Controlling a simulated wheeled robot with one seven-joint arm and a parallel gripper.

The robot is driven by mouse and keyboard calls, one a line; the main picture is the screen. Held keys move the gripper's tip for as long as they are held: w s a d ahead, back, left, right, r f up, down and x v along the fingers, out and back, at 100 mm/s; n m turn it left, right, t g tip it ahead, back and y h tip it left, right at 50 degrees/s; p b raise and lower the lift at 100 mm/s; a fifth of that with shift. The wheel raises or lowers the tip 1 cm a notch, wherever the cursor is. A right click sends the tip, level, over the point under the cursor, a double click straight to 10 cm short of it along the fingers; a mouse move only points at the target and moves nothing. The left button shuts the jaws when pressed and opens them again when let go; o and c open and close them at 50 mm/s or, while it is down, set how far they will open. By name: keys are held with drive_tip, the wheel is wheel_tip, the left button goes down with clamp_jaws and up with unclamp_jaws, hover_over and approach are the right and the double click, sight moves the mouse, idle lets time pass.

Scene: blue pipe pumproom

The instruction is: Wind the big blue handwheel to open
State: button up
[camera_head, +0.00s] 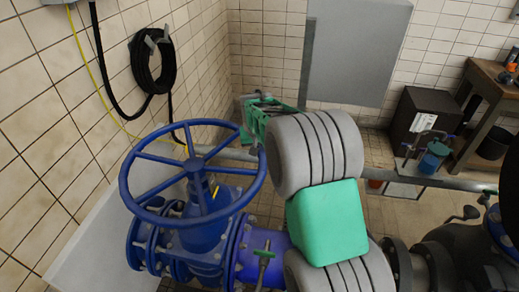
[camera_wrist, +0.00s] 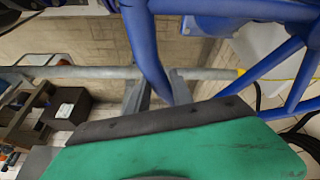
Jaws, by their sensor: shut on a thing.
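The big blue handwheel (camera_head: 195,167) lies roughly flat, slightly tilted, on top of the blue valve (camera_head: 205,228) in the head view. Its rim, spokes and hub show. My gripper (camera_head: 258,144) is at the right side of the rim, reaching in from the far right. In the wrist view the blue rim (camera_wrist: 146,45) runs down between the two grey fingers of my gripper (camera_wrist: 158,90), and they are shut on it. The green hand body hides the lower part of the wrist view. My arm hides part of the pipework right of the valve in the head view.
A tiled wall with a coiled black hose (camera_head: 153,62) stands left of the wheel. A horizontal grey pipe (camera_head: 425,179) runs behind it. A wooden table (camera_head: 490,85) and a dark box (camera_head: 420,115) stand at the far right. Dark pipework (camera_head: 440,255) lies right of my arm.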

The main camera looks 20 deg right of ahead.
clamp_jaws()
idle(0.7)
drive_tip(key=shift+w, duration=0.1)
